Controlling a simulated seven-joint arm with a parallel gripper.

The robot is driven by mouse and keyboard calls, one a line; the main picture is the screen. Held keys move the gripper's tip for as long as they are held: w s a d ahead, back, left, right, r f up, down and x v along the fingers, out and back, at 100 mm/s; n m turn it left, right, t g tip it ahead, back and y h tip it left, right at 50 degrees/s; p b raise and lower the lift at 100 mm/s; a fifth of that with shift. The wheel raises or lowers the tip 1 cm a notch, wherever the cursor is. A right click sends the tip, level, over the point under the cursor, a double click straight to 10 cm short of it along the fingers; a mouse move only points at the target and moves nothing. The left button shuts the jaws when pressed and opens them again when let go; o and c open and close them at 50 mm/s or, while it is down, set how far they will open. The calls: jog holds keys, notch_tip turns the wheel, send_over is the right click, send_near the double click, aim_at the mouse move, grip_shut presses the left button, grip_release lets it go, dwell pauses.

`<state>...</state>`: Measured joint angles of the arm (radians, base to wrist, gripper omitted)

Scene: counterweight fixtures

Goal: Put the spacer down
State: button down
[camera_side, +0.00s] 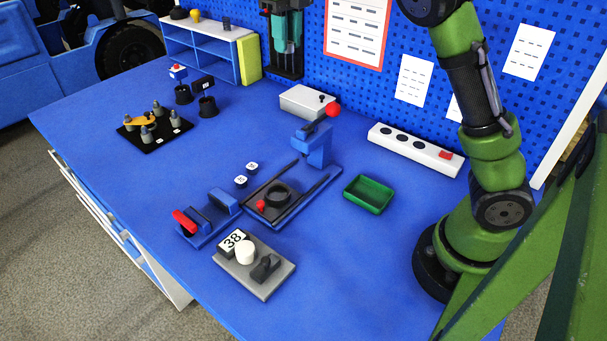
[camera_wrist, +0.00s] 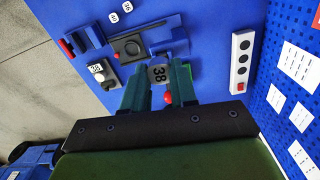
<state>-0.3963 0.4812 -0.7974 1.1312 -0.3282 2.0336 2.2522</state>
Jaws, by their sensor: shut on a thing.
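A grey spacer marked 38 (camera_wrist: 158,77) sits between the teal fingers of my gripper (camera_wrist: 158,84) in the wrist view, with both fingers against its sides. It is held well above the bench. In the side view, a teal and black form at the top centre looks like my gripper; the spacer is not clear there. A grey plate (camera_side: 276,279) at the bench front carries a card reading 38 (camera_side: 232,241), a white cylinder (camera_side: 245,253) and a black cradle (camera_side: 266,267). A dark fixture (camera_side: 256,204) with a round ring and blue post stands behind it.
Two small labelled pieces (camera_side: 252,167) lie left of the fixture. A red-handled clamp (camera_side: 186,221) stands at the front left. A green tray (camera_side: 376,182) and a white power strip (camera_side: 416,150) are to the right. A red-knobbed lever (camera_side: 333,110) rises behind.

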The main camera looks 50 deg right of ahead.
jog(key=s+d+r, duration=0.1)
jog(key=s, duration=0.7)
jog(key=n, duration=0.1)
send_over(357, 191)
notch_tip(357, 191, down, 21)
jog(key=shift+f, duration=4.7)
jog(key=shift+f, duration=0.1)
jog(key=c, duration=1.3)
grip_release()
jog(key=shift+o, duration=0.6)
